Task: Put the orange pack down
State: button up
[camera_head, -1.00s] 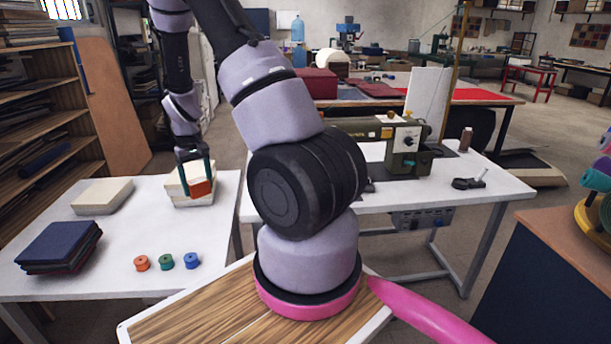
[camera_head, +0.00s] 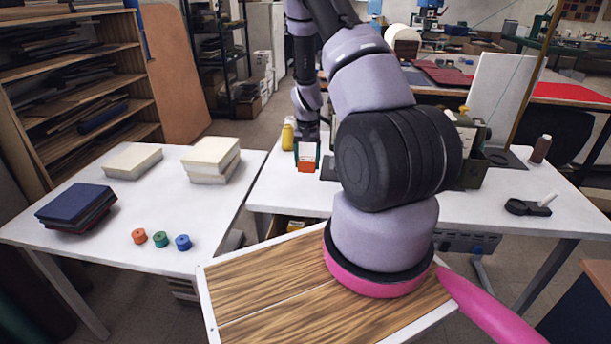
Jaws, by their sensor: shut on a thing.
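The orange pack (camera_head: 307,166) is a small orange block with a pale upper part, between the fingers of my gripper (camera_head: 307,158). My gripper points down and is shut on the pack. It shows over the left end of the white sewing machine table (camera_head: 275,192). I cannot tell whether the pack touches the tabletop. My arm hides the middle of that table and part of the sewing machine (camera_head: 472,150).
A yellow bottle (camera_head: 288,135) stands close behind my gripper. The left table (camera_head: 110,245) bears cream blocks (camera_head: 210,160), dark folded cloths (camera_head: 75,207) and three spools (camera_head: 160,239). A black tool (camera_head: 527,207) and a brown bottle (camera_head: 540,149) are at the right.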

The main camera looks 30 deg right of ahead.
aim_at(307, 184)
notch_tip(307, 184, down, 2)
jog(key=shift+d, duration=0.1)
jog(key=shift+f, duration=1.9)
jog(key=shift+f, duration=0.1)
jog(key=o, duration=1.2)
jog(key=shift+o, duration=0.2)
